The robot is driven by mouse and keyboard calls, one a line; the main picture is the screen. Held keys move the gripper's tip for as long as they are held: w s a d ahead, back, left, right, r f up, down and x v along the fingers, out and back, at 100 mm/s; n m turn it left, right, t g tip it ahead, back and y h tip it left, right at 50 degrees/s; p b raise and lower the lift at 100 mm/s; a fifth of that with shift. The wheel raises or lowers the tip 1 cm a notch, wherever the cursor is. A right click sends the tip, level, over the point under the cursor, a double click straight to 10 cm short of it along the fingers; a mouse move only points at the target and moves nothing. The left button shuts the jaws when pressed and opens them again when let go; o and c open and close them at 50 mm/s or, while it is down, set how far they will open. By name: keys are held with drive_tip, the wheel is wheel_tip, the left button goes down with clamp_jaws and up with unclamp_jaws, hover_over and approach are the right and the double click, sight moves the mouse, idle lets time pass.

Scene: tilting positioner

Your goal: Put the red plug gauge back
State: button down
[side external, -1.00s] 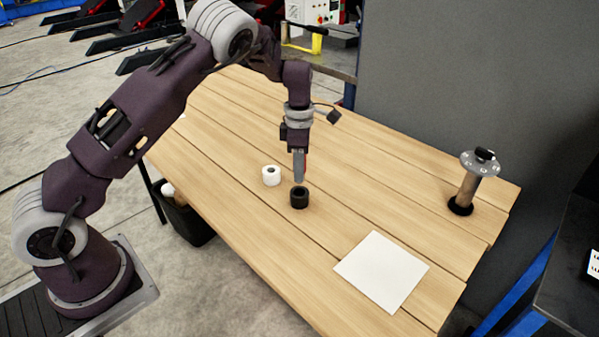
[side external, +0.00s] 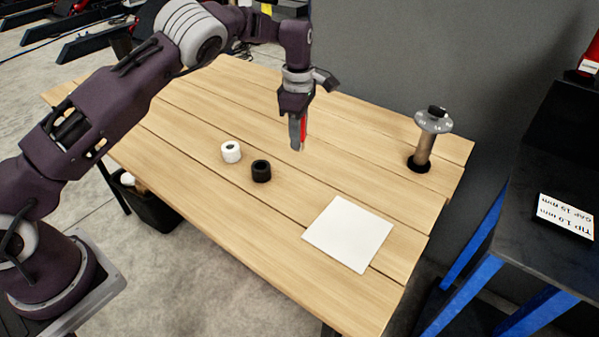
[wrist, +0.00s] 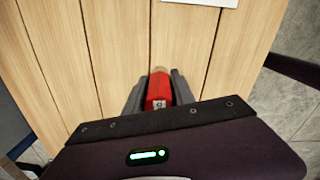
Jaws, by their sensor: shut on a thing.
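My gripper (side external: 297,146) hangs over the middle of the wooden table, shut on the red plug gauge (wrist: 158,90). In the wrist view the gauge's red body sits between the two grey fingers, with a tan tip beyond it. In the side view a red strip of the gauge (side external: 303,130) shows beside a finger; its lower end is hard to make out. A black ring-shaped holder (side external: 261,171) stands on the table to the left of and below the gripper, apart from it. A similar white ring (side external: 231,152) stands farther left.
A white square sheet (side external: 347,234) lies on the table to the right of the black ring. A grey disc on a post with a black base (side external: 433,121) stands at the right end. A dark bench with a lettered sign (side external: 566,216) is beyond. The table between is clear.

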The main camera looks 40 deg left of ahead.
drive_tip(key=shift+m, duration=0.6)
drive_tip(key=f, duration=0.3)
drive_tip(key=d+f, duration=0.1)
drive_tip(key=f, duration=0.2)
drive_tip(key=d+f, duration=0.1)
drive_tip(key=f, duration=0.3)
drive_tip(key=shift+w, duration=0.3)
drive_tip(key=c, duration=1.1)
unclamp_jaws()
drive_tip(key=shift+f, duration=0.1)
drive_tip(key=shift+o, duration=0.2)
